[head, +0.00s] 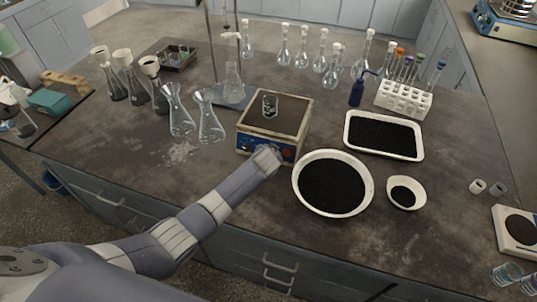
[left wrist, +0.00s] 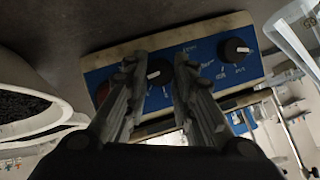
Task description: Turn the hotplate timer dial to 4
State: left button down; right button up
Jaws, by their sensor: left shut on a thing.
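The hotplate (head: 272,118) stands mid-table, a small glass beaker (head: 270,105) on its top. Its blue front panel (head: 250,143) faces me, and my left gripper (head: 268,158) is at the right part of it. In the left wrist view the panel (left wrist: 205,62) appears with two black dials. My left gripper (left wrist: 158,85) has its fingers on both sides of one dial (left wrist: 158,72) and is shut on it. The other dial (left wrist: 236,50) is free. The panel's lettering is too small to read, so I cannot tell the dial's setting. My right gripper is not in view.
A large white bowl of black grains (head: 332,184) stands close right of my left gripper. A white tray (head: 420,152) and small bowl (head: 406,193) lie farther right. Two empty flasks (head: 210,122) stand left of the hotplate.

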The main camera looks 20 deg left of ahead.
pick_arm(q)
jog(key=shift+s+d+f+m, duration=0.1)
jog(key=shift+f+m, duration=0.1)
jog(key=shift+m, duration=0.2)
jog(key=shift+y, duration=0.3)
jog(key=c, duration=1.4)
grip_release()
jog(key=shift+o, duration=0.3)
jog(key=shift+r, duration=0.1)
jog(key=v, duration=1.1)
jog(key=shift+s+r, duration=0.2)
jog(key=shift+s, duration=0.2)
jog(key=shift+d, duration=0.1)
